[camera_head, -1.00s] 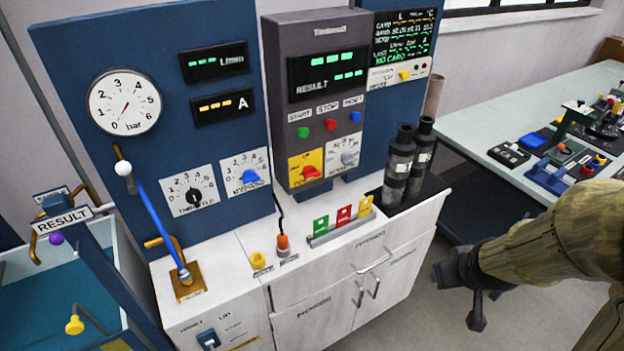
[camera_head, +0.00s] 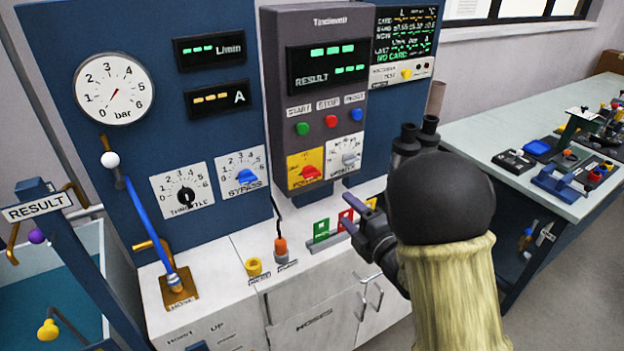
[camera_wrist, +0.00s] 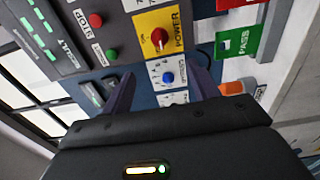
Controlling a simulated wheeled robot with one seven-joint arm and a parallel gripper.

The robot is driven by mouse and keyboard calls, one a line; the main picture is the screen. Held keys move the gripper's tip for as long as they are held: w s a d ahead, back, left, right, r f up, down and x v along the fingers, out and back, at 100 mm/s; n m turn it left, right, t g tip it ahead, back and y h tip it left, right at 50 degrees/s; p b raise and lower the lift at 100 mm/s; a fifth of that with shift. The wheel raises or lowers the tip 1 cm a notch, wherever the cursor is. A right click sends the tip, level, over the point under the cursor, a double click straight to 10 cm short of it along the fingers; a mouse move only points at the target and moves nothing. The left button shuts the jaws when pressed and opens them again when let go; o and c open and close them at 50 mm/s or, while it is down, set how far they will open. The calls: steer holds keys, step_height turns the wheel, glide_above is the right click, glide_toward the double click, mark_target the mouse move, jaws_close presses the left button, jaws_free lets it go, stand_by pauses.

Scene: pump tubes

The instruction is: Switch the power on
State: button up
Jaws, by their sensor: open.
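The power switch is a red knob (camera_head: 309,172) on a yellow plate, low on the grey control box (camera_head: 320,25). In the wrist view the red knob (camera_wrist: 158,38) on its yellow plate, lettered POWER, shows beyond the fingers. My gripper (camera_head: 352,212) is in front of the cabinet, right of and below the switch, with its fingers towards the panel. In the wrist view my gripper (camera_wrist: 163,80) is open with its two fingers apart and nothing held. It looks apart from the knob.
Green start (camera_head: 302,129) and red stop (camera_head: 331,121) buttons sit above the switch, with a white dial (camera_head: 345,157) beside it. A green tag (camera_head: 321,229) and a red tag stand in a rack below. Dark cylinders (camera_head: 407,145) stand partly behind my arm.

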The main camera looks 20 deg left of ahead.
mark_target(314, 177)
steer(key=p+x, duration=0.3)
steer(key=x, duration=1.4)
steer(key=shift+w+a+p, duration=0.1)
steer(key=shift+w+p, duration=0.15)
steer(key=shift+p, duration=0.15)
steer(key=c, duration=1)
